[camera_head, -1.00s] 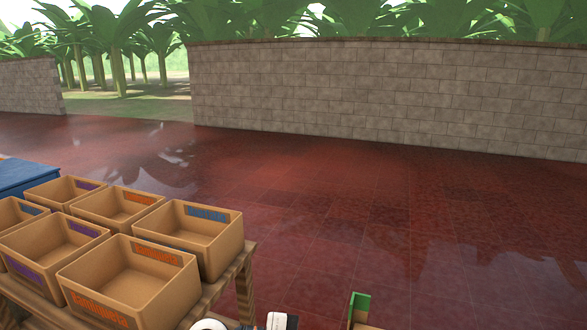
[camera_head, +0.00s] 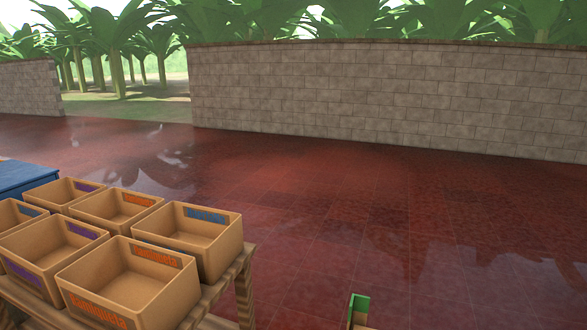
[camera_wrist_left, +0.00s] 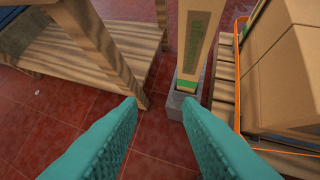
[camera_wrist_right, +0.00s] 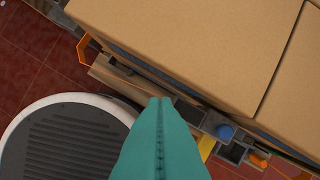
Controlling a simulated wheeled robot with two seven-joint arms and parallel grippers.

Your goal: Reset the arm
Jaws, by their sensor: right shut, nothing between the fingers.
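My left gripper (camera_wrist_left: 160,102) is in the left wrist view, its two teal fingers spread apart with nothing between them. Beyond its fingertips are red floor tiles, a wooden table leg (camera_wrist_left: 105,45) and an upright post with green marking (camera_wrist_left: 198,45) in a grey block. My right gripper (camera_wrist_right: 160,104) is in the right wrist view, its teal fingers pressed together and empty. It points towards the edge of large cardboard boxes (camera_wrist_right: 190,45). Neither gripper shows in the head view.
Several open cardboard bins (camera_head: 130,285) with coloured labels stand on a wooden table (camera_head: 243,275) at lower left in the head view. A green-topped post (camera_head: 359,304) rises at the bottom. A stone wall (camera_head: 390,95) stands behind. The red floor (camera_head: 400,220) between is clear.

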